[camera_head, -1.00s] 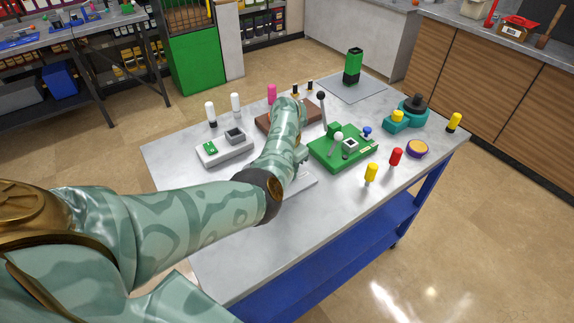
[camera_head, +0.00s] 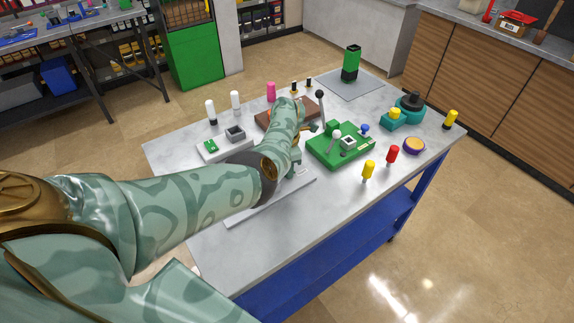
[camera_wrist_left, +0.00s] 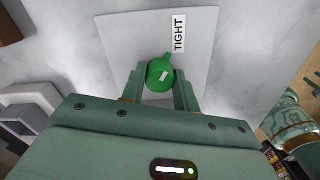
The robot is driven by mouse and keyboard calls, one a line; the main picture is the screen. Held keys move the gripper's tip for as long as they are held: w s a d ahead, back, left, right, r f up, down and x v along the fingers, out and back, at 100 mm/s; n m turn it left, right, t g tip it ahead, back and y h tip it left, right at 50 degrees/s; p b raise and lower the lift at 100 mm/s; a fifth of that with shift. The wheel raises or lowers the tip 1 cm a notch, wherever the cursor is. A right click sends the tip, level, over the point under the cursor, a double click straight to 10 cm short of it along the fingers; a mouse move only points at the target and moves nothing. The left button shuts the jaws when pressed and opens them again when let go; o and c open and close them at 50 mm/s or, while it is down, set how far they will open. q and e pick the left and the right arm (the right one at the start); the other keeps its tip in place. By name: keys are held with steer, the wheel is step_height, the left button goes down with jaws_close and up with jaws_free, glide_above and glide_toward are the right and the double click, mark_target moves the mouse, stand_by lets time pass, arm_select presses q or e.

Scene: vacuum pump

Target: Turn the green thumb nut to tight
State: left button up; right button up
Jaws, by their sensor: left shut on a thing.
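The green thumb nut (camera_wrist_left: 160,75) is round, with a small tab at its top edge and a pale mark on its face. It sits on a light grey plate (camera_wrist_left: 205,60) whose label (camera_wrist_left: 179,33) reads TIGHT. The tab points up, just left of the label. My left gripper (camera_wrist_left: 160,84) is shut on the nut, one finger on each side. In the head view my left arm hides the nut, and part of the plate (camera_head: 250,210) shows beside the arm. My right gripper is not in view.
A green base with levers (camera_head: 340,153) stands right of my left arm. A grey box unit (camera_head: 213,150) and a brown block (camera_head: 268,119) are behind it. Yellow (camera_head: 369,168) and red (camera_head: 392,153) handles stand at the right. The table's front left is clear.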

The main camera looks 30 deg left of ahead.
arm_select(q)
steer(key=o, duration=0.7)
step_height(320, 180, up, 16)
steer(key=p, duration=0.6)
steer(key=shift+r, duration=0.2)
steer(key=shift+f, duration=0.15)
